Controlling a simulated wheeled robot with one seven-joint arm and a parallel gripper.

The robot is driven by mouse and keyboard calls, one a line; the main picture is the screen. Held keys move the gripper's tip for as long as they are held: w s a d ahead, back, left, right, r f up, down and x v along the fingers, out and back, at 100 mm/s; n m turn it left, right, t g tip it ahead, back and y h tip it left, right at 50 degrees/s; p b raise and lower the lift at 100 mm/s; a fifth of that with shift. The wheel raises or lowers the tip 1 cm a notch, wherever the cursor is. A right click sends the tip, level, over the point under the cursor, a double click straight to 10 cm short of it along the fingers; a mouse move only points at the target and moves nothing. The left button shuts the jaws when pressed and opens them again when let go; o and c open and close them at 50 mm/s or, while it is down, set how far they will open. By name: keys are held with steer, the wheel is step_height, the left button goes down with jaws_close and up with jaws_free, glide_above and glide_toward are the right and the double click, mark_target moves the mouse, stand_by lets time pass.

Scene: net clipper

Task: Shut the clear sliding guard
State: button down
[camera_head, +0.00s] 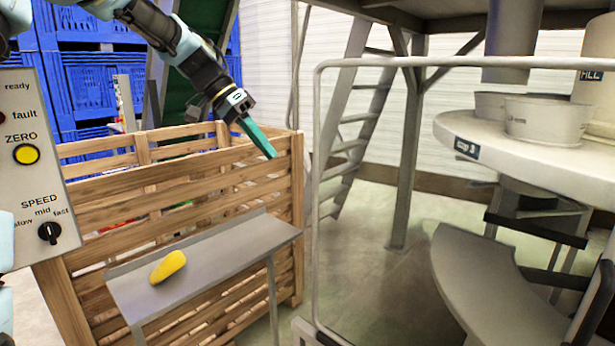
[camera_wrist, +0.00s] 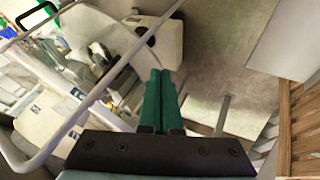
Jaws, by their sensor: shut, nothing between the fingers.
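The clear sliding guard (camera_head: 317,150) shows as a rounded grey tube frame at the right of the head view, with the machine seen through it. Its pane is hardly visible, and I cannot tell how far along its travel it stands. A pale tube frame that looks like the guard also crosses the left of the wrist view (camera_wrist: 109,79). My gripper (camera_head: 272,155) has green fingers pressed together, empty, pointing down and right above the crate's right end. It is left of the guard's near upright and apart from it. The fingers also show in the wrist view (camera_wrist: 160,72).
A wooden slatted crate (camera_head: 200,178) stands below my arm. A grey shelf (camera_head: 225,255) before it holds a yellow object (camera_head: 168,267). A control panel (camera_head: 30,130) is at left. A round machine table (camera_head: 530,160) carries pots. A ladder (camera_head: 345,120) stands behind. Floor shows between.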

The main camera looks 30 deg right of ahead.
steer(key=s+d+f+p, duration=0.3)
steer(key=s+d+f, duration=0.1)
steer(key=s+f, duration=0.2)
steer(key=shift+s+d+p, duration=0.2)
steer(key=shift+d+p, duration=0.05)
steer(key=shift+p, duration=0.05)
